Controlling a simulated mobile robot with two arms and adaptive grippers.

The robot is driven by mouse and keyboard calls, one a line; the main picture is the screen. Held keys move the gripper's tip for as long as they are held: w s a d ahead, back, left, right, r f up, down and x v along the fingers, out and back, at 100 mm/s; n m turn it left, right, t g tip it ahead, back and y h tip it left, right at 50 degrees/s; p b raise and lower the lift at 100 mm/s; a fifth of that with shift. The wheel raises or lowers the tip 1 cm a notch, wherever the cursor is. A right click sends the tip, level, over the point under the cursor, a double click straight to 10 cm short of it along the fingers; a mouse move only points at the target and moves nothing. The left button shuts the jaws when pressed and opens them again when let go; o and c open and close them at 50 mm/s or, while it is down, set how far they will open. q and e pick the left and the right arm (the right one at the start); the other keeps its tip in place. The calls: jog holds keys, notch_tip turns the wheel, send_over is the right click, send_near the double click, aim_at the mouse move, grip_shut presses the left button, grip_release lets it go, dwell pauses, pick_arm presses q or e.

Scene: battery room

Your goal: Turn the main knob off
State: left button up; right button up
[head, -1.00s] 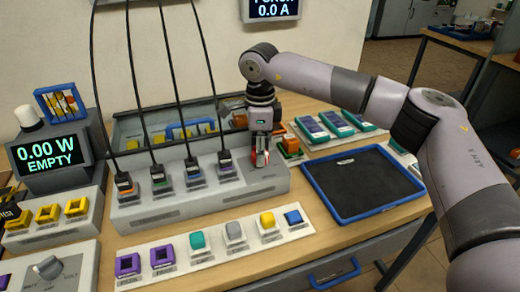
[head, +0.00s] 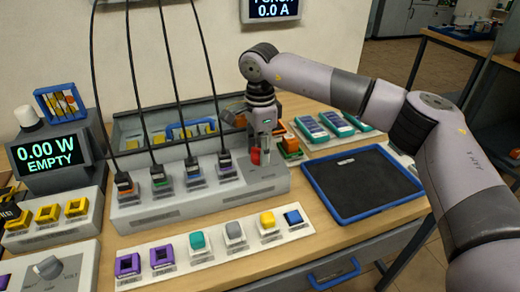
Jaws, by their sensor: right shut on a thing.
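A red knob (head: 256,157) sits at the right end of the long grey socket block (head: 150,216), partly hidden by my gripper. My right gripper (head: 262,154) points down over this end of the block and is shut on the red knob. The knob's marking and exact angle are too small to read. My left gripper is not in view.
Several black-cabled plugs (head: 191,167) stand in the block just left of my gripper. A blue-rimmed black tray (head: 310,181) lies to the right. A display (head: 50,151) reads 0.00 W EMPTY. A strip of coloured blocks (head: 215,252) lies in front; another grey knob (head: 47,267) is lower left.

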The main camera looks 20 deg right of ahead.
jog(key=o, duration=1.2)
jog(key=shift+r, duration=0.1)
notch_tip(320, 180, up, 12)
jog(key=shift+f, duration=0.1)
